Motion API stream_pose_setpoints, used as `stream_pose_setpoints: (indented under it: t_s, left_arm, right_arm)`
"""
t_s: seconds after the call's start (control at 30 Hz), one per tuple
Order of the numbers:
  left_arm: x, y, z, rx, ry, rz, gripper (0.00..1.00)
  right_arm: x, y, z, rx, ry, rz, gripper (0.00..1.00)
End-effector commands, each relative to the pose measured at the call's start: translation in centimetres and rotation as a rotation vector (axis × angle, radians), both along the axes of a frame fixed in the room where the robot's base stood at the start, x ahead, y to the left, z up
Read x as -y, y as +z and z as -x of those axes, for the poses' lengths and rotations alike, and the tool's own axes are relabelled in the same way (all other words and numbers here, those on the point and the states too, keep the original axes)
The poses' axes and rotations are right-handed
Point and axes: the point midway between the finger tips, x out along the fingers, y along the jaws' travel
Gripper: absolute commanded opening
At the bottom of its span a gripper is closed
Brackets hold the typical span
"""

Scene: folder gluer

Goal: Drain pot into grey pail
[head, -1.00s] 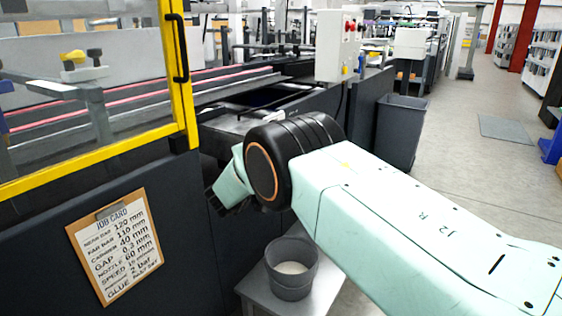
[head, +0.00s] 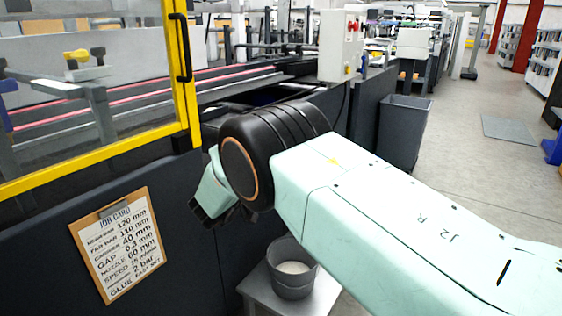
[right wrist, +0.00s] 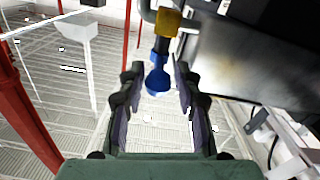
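The grey pail (head: 292,270) stands upright on a small grey stand at the lower middle of the head view, with something whitish inside. In the right wrist view, a blue handle (right wrist: 157,80) joined to a brass-coloured fitting (right wrist: 167,22) lies ahead between the fingers of my right gripper (right wrist: 158,98). The gripper is open, with gaps visible on both sides of the handle. A dark grey metal body (right wrist: 250,55) is beside the fitting; I cannot tell if it is the pot. My right arm hides the area behind it in the head view. My left gripper is not in view.
The small stand (head: 322,296) is close to the dark machine side panel (head: 185,250). A yellow-framed guard (head: 187,80) and a job card (head: 117,245) are at left. A dark bin (head: 403,135) stands farther back. Open floor (head: 490,185) lies at right.

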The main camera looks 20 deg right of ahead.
Motion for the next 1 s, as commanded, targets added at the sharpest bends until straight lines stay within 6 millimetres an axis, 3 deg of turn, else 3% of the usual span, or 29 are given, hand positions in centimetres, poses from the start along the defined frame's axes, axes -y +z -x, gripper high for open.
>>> stream_pose_setpoints:
  t_s: [0.23,0.77,0.87,1.0]
  left_arm:
    - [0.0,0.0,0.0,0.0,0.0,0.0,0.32]
    - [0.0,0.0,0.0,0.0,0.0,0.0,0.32]
    - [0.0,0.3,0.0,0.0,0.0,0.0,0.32]
    - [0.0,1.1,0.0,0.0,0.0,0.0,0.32]
  right_arm:
    - [-2.1,0.0,1.3,-0.001,-0.001,0.001,0.34]
    - [-2.1,-0.2,1.4,-0.005,0.003,0.001,0.34]
    - [-1.6,-1.2,1.7,-0.031,0.032,0.009,0.34]
    - [-0.2,-5.1,3.0,-0.129,0.141,0.015,0.34]
